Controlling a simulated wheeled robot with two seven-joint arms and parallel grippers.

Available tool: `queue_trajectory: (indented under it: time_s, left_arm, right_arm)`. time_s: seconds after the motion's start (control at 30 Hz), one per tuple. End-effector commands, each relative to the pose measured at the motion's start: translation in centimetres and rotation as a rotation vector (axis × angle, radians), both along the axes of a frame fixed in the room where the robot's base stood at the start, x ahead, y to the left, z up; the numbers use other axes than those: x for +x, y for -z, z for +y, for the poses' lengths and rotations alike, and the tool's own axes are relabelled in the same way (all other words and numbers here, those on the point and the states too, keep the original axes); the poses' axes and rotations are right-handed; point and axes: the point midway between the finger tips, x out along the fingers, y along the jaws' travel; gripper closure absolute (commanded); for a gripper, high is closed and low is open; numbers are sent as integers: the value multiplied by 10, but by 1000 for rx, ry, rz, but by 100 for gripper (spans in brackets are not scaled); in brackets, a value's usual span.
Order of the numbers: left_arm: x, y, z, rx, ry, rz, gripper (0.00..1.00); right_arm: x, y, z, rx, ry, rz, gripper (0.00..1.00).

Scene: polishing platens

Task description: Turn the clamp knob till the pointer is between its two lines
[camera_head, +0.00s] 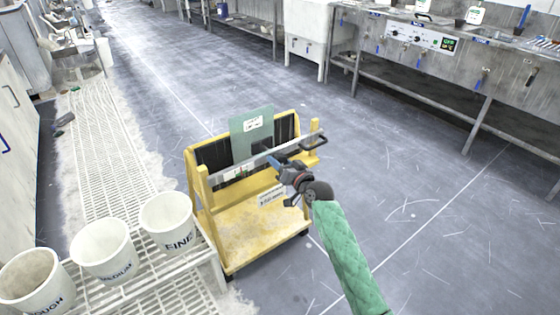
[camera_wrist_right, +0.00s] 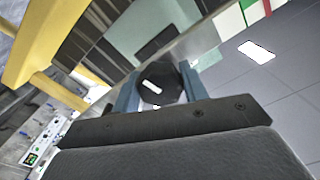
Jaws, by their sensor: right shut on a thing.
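My right gripper (camera_head: 283,164) reaches in from the lower right to the front bar (camera_head: 235,170) of a yellow cart (camera_head: 250,203). In the right wrist view its two blue-grey fingers (camera_wrist_right: 160,84) stand on either side of a black round clamp knob (camera_wrist_right: 165,72) and are shut on it. A short white pointer mark (camera_wrist_right: 152,87) shows on the knob face, tilted. I cannot make out the two lines around the knob. A green, white and red strip (camera_wrist_right: 252,10) lies along the bar farther right. In the head view the arm and gripper hide the knob. My left gripper is not in view.
A green plate (camera_head: 251,133) with a white label stands in the cart. Three white buckets (camera_head: 103,250) stand on a white grating at the lower left. A steel bench with a control panel (camera_head: 421,37) runs along the upper right. The floor right of the cart is clear.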

Motion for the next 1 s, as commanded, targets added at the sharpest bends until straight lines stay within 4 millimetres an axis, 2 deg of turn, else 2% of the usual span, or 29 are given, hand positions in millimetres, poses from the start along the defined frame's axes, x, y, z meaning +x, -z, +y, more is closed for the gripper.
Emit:
queue_trajectory:
  time_s: [0.1, 0.37, 0.4, 0.5, 0.83, 1.0]
  left_arm:
    - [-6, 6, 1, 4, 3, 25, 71]
    - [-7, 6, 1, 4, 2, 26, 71]
    - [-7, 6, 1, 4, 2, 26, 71]
    - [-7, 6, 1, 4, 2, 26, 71]
    - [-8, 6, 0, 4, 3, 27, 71]
    - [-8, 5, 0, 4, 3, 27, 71]
  right_arm:
    - [1, -1, -1, 5, 2, 2, 79]
    - [1, -1, -1, 5, 2, 2, 79]
    - [1, -1, -1, 5, 2, 2, 53]
    - [1, -1, -1, 5, 2, 2, 36]
    - [-2, 0, -2, 4, 1, 3, 36]
    - [-18, 0, -14, 3, 1, 3, 36]
